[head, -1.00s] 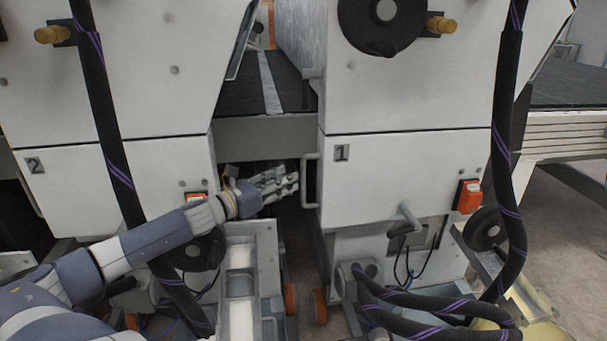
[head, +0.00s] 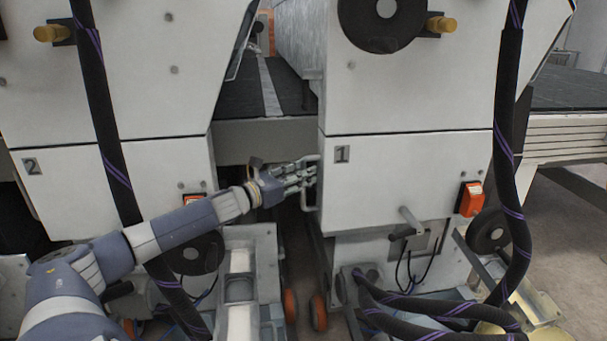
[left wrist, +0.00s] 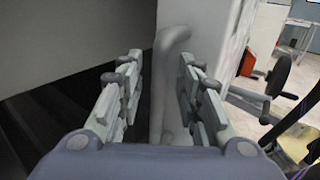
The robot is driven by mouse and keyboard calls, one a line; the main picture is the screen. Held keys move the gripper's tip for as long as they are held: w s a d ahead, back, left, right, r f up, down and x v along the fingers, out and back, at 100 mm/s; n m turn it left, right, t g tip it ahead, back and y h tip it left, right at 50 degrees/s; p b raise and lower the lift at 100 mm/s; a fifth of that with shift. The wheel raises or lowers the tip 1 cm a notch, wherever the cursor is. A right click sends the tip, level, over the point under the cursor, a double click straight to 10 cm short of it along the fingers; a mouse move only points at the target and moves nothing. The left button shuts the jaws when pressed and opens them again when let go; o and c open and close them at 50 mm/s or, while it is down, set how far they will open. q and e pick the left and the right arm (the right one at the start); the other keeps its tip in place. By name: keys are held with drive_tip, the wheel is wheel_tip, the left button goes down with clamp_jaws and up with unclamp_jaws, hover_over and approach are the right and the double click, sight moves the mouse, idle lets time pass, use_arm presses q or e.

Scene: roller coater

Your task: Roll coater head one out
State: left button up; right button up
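Coater head one (head: 420,165) is the white machine unit marked "1", right of centre in the head view. A grey vertical bar handle (head: 306,203) sits on its left edge, and it also shows upright in the left wrist view (left wrist: 166,85). My left gripper (head: 310,172) is at this handle, and its fingers cover part of it in the head view. In the left wrist view my left gripper (left wrist: 160,64) is open, with one finger on each side of the bar. Gaps appear between fingers and bar; contact cannot be told. My right gripper is not in view.
Coater head two (head: 70,190) stands to the left, with a narrow dark gap between the units. Orange wheels (head: 319,311) show low in the gap. Thick black hoses (head: 508,150) hang in front of both heads. Open floor (head: 570,245) lies at the right.

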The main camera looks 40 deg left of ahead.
use_arm(q)
drive_tip(key=shift+w, duration=0.45)
clamp_jaws()
